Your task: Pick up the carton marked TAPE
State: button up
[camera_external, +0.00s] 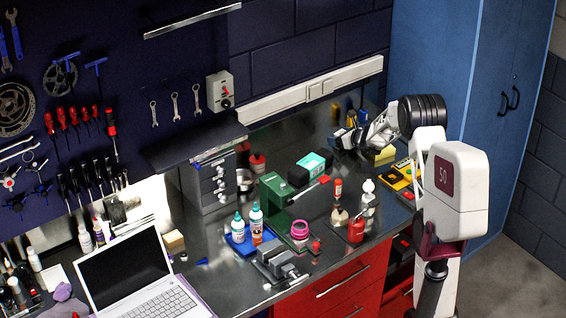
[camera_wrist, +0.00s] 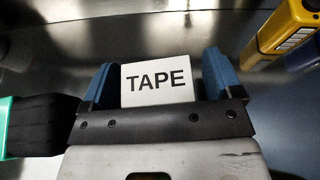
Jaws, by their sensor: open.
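The white carton marked TAPE (camera_wrist: 157,92) shows in the wrist view, its black lettering upright and facing the camera. My gripper (camera_wrist: 157,76) is open, with one blue finger on each side of the carton. A narrow gap shows at the right finger; whether the left finger touches the carton I cannot tell. The carton's lower part is hidden behind the gripper body. In the external view my gripper (camera_external: 347,137) is low over the back right of the bench, and I cannot make out the carton clearly there.
A yellow tool (camera_wrist: 282,32) lies to the upper right in the wrist view. A black and teal object (camera_wrist: 35,125) is close on the left.

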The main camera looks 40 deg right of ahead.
aim_at(340, 132)
jog(key=c, duration=1)
jog(key=shift+r, duration=0.2)
jog(key=shift+r, duration=0.55)
notch_tip(340, 132, up, 2)
jog(key=shift+r, duration=0.1)
jog(key=s+a, duration=0.2)
jog(key=s, duration=0.3)
jog(key=s+a+r, duration=0.1)
jog(key=s+a, duration=0.1)
jog(key=s, duration=0.3)
jog(key=s+a, duration=0.2)
jog(key=s, duration=0.2)
jog(key=shift+s+r, duration=0.15)
jog(key=shift+s, duration=0.25)
